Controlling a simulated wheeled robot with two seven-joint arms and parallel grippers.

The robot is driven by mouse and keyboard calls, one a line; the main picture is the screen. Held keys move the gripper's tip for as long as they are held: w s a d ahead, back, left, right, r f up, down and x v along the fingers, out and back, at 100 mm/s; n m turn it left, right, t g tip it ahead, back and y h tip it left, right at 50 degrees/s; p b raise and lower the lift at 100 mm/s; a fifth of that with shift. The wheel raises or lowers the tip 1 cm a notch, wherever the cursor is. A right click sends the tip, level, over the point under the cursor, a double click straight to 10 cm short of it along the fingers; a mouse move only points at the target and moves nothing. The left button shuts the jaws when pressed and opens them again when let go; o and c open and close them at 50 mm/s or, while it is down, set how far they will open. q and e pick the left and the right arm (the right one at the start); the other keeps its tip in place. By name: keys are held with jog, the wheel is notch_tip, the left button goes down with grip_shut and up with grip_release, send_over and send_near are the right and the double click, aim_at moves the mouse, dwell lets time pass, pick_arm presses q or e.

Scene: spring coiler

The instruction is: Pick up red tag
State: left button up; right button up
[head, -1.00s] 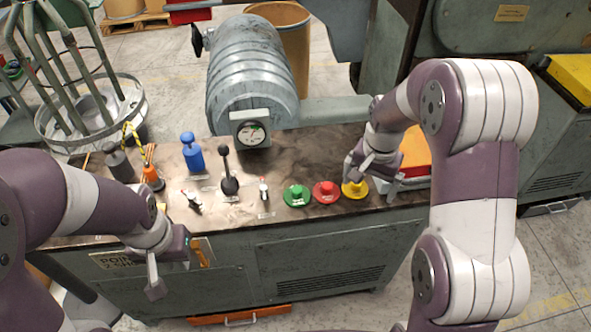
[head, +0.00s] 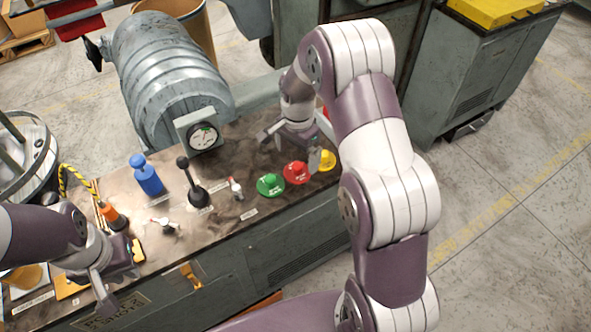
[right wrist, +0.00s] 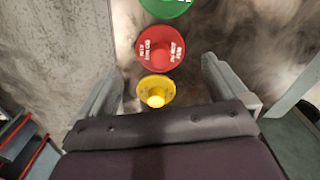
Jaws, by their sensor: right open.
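The red tag (head: 296,172) is a round red disc with a raised centre and white lettering, lying on the bench top. It stands between the green tag (head: 270,185) and the yellow tag (head: 325,160). My right gripper (head: 292,148) is open and empty, just behind the red and yellow tags. In the right wrist view the red tag (right wrist: 160,48) lies ahead between the spread fingers, with the yellow tag (right wrist: 156,91) nearer and the green tag (right wrist: 166,5) beyond. My left gripper (head: 120,274) looks open and empty at the bench's left end.
A black-knobbed lever (head: 195,190), a blue bottle-like object (head: 147,175), an orange-topped tool (head: 111,214) and small switches stand left of the tags. A dial gauge (head: 202,136) and a large ribbed grey cylinder (head: 170,75) are behind.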

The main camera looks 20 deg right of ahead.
notch_tip(320, 180, down, 4)
jog(key=shift+s+f, duration=0.1)
jog(key=shift+f, duration=0.6)
jog(key=shift+c, duration=1.2)
jog(key=c, duration=0.8)
notch_tip(320, 180, up, 11)
jog(key=p, duration=0.1)
jog(key=shift+c, duration=0.2)
notch_tip(320, 180, up, 12)
jog(key=p, duration=1.1)
send_over(298, 165)
